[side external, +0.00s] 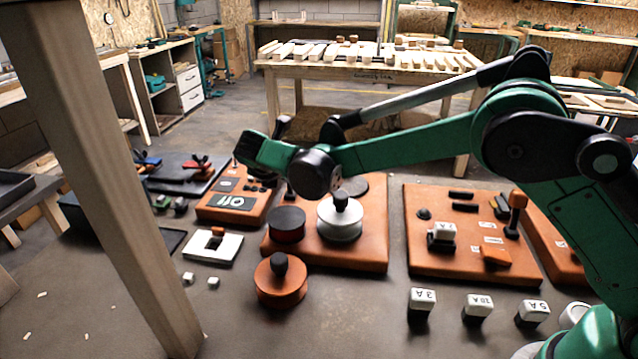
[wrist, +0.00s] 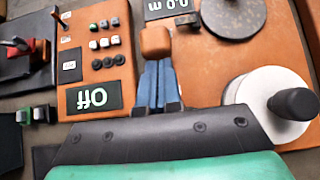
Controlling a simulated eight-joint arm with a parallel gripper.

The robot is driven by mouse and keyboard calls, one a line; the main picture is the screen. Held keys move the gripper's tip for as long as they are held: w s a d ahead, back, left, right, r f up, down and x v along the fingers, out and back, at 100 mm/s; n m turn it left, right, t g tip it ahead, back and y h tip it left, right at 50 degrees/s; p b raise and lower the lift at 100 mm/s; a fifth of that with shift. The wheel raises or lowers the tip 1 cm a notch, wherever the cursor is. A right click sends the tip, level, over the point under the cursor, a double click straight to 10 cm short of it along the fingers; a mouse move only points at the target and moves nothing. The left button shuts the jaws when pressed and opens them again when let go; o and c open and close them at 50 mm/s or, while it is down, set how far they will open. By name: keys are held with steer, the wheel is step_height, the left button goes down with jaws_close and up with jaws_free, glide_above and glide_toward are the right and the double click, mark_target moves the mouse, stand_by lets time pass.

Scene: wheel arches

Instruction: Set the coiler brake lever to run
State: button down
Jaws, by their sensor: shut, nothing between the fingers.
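My gripper shows in the wrist view as two blue-grey fingers (wrist: 157,64), shut together and empty. Their tips are close to an orange-brown block-shaped knob (wrist: 155,40), probably the brake lever's handle; I cannot tell whether they touch it. The lever's shaft and any run marking are hidden. Left of the knob is the orange control panel (wrist: 125,76) with an upside-down display (wrist: 93,97) reading "Off". In the side external view my arm's green end is above this panel (side external: 212,210), and the fingertips are hard to make out.
A silver disc with a black knob (wrist: 296,103) stands right of the fingers on the orange coiler board (side external: 370,250). A dark disc (wrist: 234,12) is at the upper right.

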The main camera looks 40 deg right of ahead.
steer(key=w+d+g+y, duration=0.1)
steer(key=r+g+y, duration=0.1)
steer(key=shift+w+d+g+y, duration=0.3)
steer(key=shift+w+d, duration=0.05)
steer(key=shift+d, duration=0.05)
steer(key=shift+r, duration=0.1)
steer(key=shift+r, duration=0.65)
steer(key=shift+a+r, duration=0.1)
steer(key=v, duration=1)
steer(key=shift+w+d, duration=0.3)
steer(key=shift+d, duration=0.05)
steer(key=shift+r, duration=0.15)
